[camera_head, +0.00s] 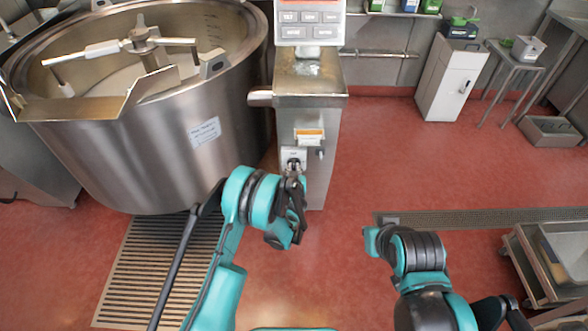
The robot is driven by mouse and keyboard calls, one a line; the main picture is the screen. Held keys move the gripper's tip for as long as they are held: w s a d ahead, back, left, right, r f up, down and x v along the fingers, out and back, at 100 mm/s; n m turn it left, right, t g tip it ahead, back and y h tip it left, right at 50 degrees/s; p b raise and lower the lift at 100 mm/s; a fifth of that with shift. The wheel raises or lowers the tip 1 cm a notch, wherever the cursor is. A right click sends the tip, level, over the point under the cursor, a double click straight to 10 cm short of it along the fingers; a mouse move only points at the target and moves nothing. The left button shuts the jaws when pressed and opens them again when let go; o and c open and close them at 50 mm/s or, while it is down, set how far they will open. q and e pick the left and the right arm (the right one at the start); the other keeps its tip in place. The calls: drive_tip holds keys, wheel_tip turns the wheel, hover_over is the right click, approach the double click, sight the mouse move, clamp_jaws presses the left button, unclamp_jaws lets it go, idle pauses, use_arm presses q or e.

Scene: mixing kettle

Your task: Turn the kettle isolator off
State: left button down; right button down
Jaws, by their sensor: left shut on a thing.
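The kettle isolator (293,156) is a small pale box with a dark rotary knob on the front of the steel control post, right of the kettle (165,130). My left gripper (295,178) reaches up to it from below and is shut on the isolator's knob. The dark fingers hide part of the knob, so its exact angle cannot be read. My right arm is folded at the lower right, away from the post. Dark parts at its end (498,314) show at the bottom edge, and their finger state is unclear.
A control panel (309,22) tops the post, with an orange-marked label (309,136) above the isolator. A floor grate (150,270) lies below the kettle. A white cabinet (452,78) and a cart (555,262) stand at the right. The red floor between is mostly clear.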

idle(0.4)
use_arm(q)
drive_tip(key=c, duration=1.6)
unclamp_jaws()
drive_tip(key=shift+o, duration=0.2)
